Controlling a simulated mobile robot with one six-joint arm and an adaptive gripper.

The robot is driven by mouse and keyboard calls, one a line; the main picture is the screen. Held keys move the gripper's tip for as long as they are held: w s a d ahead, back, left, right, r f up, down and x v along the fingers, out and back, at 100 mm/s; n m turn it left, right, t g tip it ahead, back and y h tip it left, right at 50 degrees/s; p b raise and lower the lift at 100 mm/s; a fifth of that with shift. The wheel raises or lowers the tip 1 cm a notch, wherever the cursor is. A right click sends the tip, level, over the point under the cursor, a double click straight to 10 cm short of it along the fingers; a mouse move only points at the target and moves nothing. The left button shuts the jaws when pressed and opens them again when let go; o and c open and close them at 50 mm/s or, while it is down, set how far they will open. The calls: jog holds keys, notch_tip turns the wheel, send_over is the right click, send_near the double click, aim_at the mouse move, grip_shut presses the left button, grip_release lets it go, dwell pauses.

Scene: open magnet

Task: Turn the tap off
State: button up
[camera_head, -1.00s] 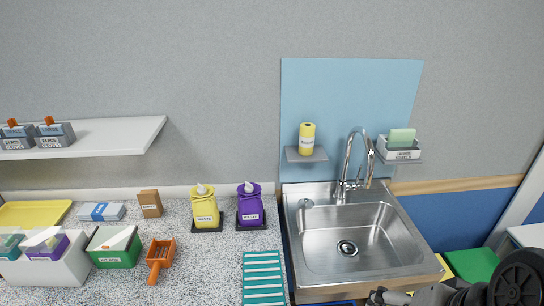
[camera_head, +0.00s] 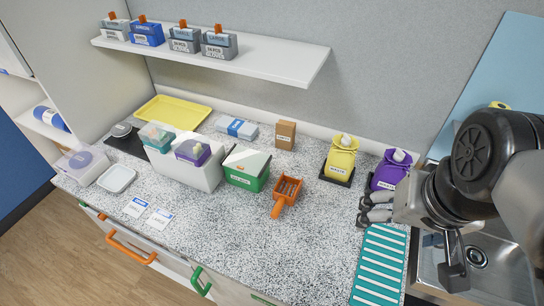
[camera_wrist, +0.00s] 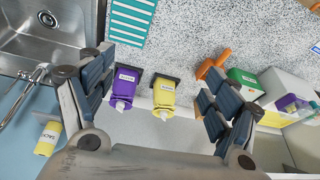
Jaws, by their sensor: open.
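The silver tap (camera_wrist: 38,76) shows at the left of the wrist view, at the edge of the steel sink (camera_wrist: 62,36). In the head view my arm hides the tap, and only part of the sink (camera_head: 432,284) shows below the arm. I cannot tell whether water runs or how the tap's handle stands. My gripper (camera_head: 366,209) is over the counter to the left of the sink, near the purple waste bag (camera_head: 388,172). In the wrist view my gripper (camera_wrist: 152,68) is open and empty, its fingers wide apart, with the tap outside them to the left.
A yellow waste bag (camera_head: 341,158), a cardboard box (camera_head: 285,135), an orange scoop (camera_head: 286,194) and a green box (camera_head: 246,169) stand on the counter. A teal slatted mat (camera_head: 377,268) lies left of the sink. A white shelf (camera_head: 260,64) juts from the wall.

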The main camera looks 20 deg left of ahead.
jog(key=w+a+g, duration=0.1)
jog(key=w+a, duration=0.4)
jog(key=w, duration=0.3)
jog(key=m+g, duration=0.1)
jog(key=g, duration=0.2)
send_over(286, 191)
jog(key=s, duration=0.3)
jog(key=f, duration=2.3)
jog(key=shift+w+d+f, duration=0.15)
jog(key=shift+d+f, duration=0.1)
jog(key=shift+d, duration=0.05)
jog(key=shift+w+a+f+b, duration=0.1)
jog(key=shift+f+b, duration=0.4)
jog(key=shift+f, duration=1)
jog(key=shift+w+a+f+b, duration=0.1)
jog(key=shift+f+b, duration=0.35)
jog(key=shift+f, duration=1.05)
jog(key=shift+r, duration=0.1)
